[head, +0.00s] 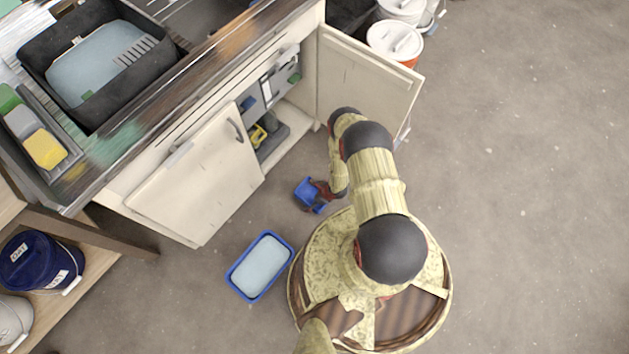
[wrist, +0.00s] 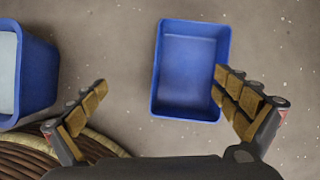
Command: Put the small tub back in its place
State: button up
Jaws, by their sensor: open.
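The small blue tub (head: 307,194) stands on the floor in front of the open cabinet in the head view. It is empty and upright in the wrist view (wrist: 190,72). My gripper (wrist: 160,95) is open with its two fingers apart, and nothing is between them. The tub lies ahead of the fingers, nearer the right one, which overlaps its right edge in the picture. In the head view my gripper (head: 322,190) is beside the tub, partly covered by my arm. I cannot tell whether they touch.
A larger blue tub (head: 284,244) filled with pale liquid stands close by; it also shows in the wrist view (wrist: 38,75). Lidded buckets (head: 395,42) stand behind the right door. Floor at right is clear.

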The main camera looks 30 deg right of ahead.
jog(key=w+d+m+h, duration=0.1)
jog(key=w+d, duration=0.1)
jog(key=d, duration=0.1)
jog(key=b, duration=0.4)
send_over(313, 193)
jog(key=s+a, duration=0.1)
jog(key=s, duration=0.2)
jog(key=shift+m, duration=0.3)
jog(key=f, duration=0.7)
jog(key=shift+w+f, duration=0.15)
jog(key=shift+w, duration=0.05)
jog(key=shift+w+f+h+b, duration=0.25)
jog(key=shift+f+h+b, duration=0.05)
jog(key=shift+f+b, duration=0.1)
jog(key=shift+r, duration=0.1)
jog(key=shift+c, duration=0.9)
jog(key=c, duration=0.7)
jog(key=shift+c, duration=0.2)
